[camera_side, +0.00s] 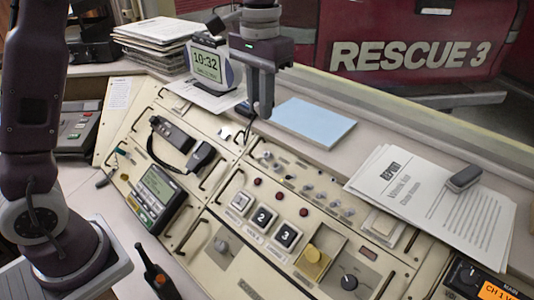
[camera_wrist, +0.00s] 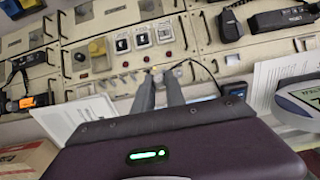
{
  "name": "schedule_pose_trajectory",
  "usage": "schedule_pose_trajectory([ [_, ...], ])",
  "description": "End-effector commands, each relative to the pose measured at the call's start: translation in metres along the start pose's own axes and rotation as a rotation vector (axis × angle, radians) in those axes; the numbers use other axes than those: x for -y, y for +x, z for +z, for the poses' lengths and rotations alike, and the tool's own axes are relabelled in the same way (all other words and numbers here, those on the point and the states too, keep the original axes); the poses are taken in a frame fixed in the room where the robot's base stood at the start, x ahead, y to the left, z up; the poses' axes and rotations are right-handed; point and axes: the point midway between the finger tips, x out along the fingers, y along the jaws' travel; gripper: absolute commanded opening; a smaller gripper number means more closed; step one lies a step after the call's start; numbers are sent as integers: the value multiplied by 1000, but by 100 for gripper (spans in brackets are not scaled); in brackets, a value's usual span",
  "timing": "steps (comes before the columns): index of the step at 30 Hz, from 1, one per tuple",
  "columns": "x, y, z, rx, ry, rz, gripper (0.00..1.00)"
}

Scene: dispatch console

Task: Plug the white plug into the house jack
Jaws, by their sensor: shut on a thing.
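My gripper (camera_side: 263,113) hangs at the back edge of the console panel, its fingers pointing down. In the wrist view its two grey fingers (camera_wrist: 159,80) are close together near the jack row. It is shut on the white plug, which is mostly hidden by the fingers. A thin black cable (camera_wrist: 208,73) curves away from the fingertips to the right in the wrist view. The row of jacks (camera_side: 307,189) runs along the back of the panel. Their labels are too small to read, so I cannot tell which is the house jack. No insertion is visible.
Three numbered buttons (camera_side: 263,217) sit in front of the jacks. A clock (camera_side: 207,63) stands to the left, beside stacked papers (camera_side: 157,32). Report sheets (camera_side: 440,205) overlap the panel at right. A handset (camera_side: 200,155) lies at left.

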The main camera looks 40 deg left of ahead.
Motion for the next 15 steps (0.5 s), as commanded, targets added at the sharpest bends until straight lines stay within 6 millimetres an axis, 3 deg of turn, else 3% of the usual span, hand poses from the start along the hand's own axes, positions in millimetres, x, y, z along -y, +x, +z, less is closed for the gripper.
schedule_pose_trajectory([
  [12, 0, 0, 0, 0, 0, 0, 0],
  [15, 6, 14, -2, 4, -2, -1, 0],
])
